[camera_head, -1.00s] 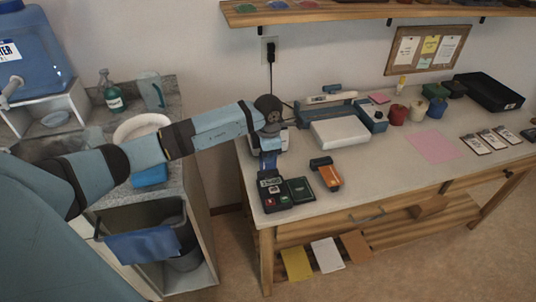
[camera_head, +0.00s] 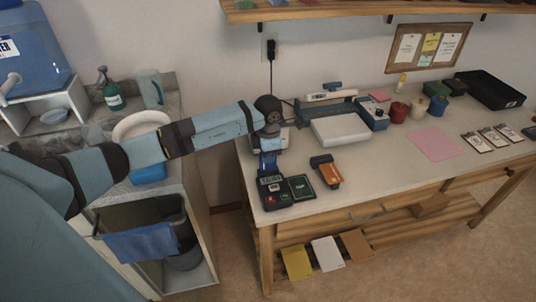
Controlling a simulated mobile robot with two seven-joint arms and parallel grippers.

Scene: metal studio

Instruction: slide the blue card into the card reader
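The card reader (camera_head: 275,193) is a small dark device with a lit display and coloured keys at the table's front left corner. My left gripper (camera_head: 267,166) points down at the reader's back edge, at the end of the arm coming in from the left. Its fingertips are small and partly hidden, so I cannot tell whether they are open or shut. I cannot make out the blue card clearly; blue shows at the gripper, but it may be part of the gripper itself. My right gripper is not in view.
A dark green pad (camera_head: 301,187) lies right beside the reader. An orange and black device (camera_head: 326,171) lies farther right. A white and blue machine (camera_head: 340,127) stands behind. The table (camera_head: 385,170) is clear in its front middle.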

